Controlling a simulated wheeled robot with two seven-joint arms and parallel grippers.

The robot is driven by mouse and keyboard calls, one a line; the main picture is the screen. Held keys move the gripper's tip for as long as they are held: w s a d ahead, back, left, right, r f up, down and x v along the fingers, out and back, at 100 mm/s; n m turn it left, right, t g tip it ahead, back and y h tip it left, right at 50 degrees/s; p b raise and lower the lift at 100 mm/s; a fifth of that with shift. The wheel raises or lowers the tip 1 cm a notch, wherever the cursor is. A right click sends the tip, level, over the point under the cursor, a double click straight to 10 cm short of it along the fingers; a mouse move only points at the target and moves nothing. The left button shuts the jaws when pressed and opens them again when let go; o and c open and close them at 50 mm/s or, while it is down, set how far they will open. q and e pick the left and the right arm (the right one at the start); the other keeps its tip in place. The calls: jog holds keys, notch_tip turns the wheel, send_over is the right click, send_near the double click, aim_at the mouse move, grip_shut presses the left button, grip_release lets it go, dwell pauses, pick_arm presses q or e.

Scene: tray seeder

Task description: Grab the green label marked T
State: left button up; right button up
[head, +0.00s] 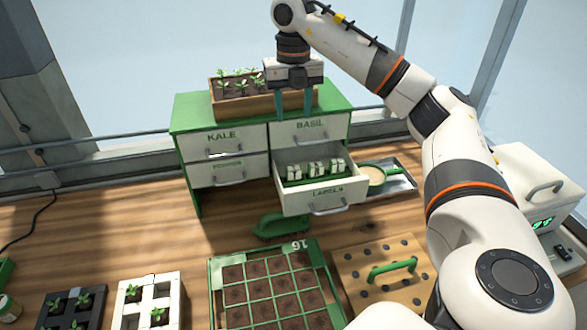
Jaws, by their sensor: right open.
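My right gripper (294,104) comes down from the top of the view, its two green fingers apart with nothing between them. It is in front of or over the right end of the planter on the cabinet, above the open drawer. The open drawer (327,198), marked LABELS, holds several small upright pale labels (316,170) with green around their bases. Their letters are too small to read, so I cannot tell which is the T label. My left gripper is out of view.
The green cabinet (186,118) has shut drawers, including KALE and BASIL, and carries a planter (228,105) of seedlings. A seed tray (215,285) and a board with a green handle (345,270) lie in front.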

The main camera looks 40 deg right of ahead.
notch_tip(320, 180, down, 4)
jog(key=b, duration=0.3)
send_over(294, 168)
notch_tip(294, 168, down, 7)
jog(key=shift+f, duration=0.1)
notch_tip(294, 168, down, 4)
jog(key=shift+f+p, duration=0.1)
jog(key=shift+p, duration=0.8)
jog(key=shift+f, duration=0.5)
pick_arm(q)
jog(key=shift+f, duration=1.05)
pick_arm(e)
jog(key=c, duration=0.7)
